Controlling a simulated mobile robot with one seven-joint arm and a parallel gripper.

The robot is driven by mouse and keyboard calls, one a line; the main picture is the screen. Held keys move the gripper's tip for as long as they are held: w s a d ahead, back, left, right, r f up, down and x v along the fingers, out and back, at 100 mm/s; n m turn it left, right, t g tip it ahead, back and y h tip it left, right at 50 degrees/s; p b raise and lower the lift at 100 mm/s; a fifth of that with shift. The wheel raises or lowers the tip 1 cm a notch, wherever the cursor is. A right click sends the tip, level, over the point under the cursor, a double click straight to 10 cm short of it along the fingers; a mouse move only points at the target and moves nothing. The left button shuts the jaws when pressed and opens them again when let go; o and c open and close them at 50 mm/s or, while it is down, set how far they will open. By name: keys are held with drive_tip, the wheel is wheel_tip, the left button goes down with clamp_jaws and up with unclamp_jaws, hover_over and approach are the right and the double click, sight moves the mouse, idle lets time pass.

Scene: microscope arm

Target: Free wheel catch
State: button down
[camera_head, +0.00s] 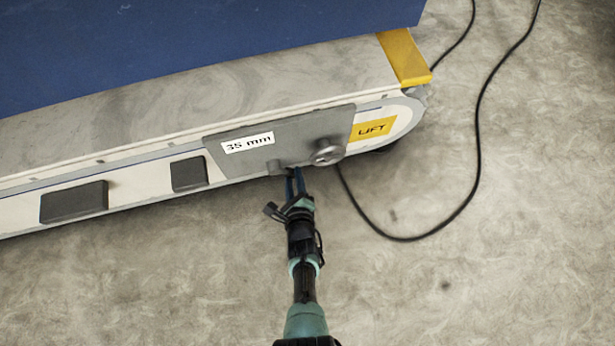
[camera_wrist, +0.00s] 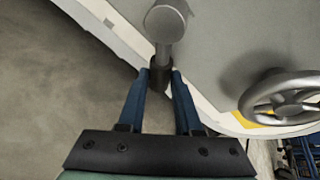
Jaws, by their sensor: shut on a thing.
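A grey catch (camera_wrist: 165,24) with a round head and a short arm ending in a dark grip (camera_wrist: 160,76) sits on a grey plate (camera_head: 300,130). My gripper (camera_wrist: 162,72) has its two blue fingers shut on the dark grip, one on either side. In the head view my gripper (camera_head: 295,174) reaches the lower edge of the plate, and the catch there is small and partly hidden. A grey handwheel (camera_head: 327,152) is mounted just right of the catch; it also shows in the wrist view (camera_wrist: 288,98).
The plate carries a "35 mm" label (camera_head: 248,143), with a yellow "LIFT" label (camera_head: 373,129) to its right. Two dark blocks sit on the panel (camera_head: 130,197) at left. A black cable (camera_head: 478,140) loops over the floor at right. The floor below is otherwise clear.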

idle(0.4)
drive_tip(key=c, duration=0.6)
unclamp_jaws()
drive_tip(key=shift+s, duration=0.1)
drive_tip(key=shift+s+r+p, duration=0.25)
drive_tip(key=shift+p, duration=0.2)
drive_tip(key=p+v, duration=0.8)
drive_tip(key=v, duration=0.4)
drive_tip(key=shift+p, duration=0.4)
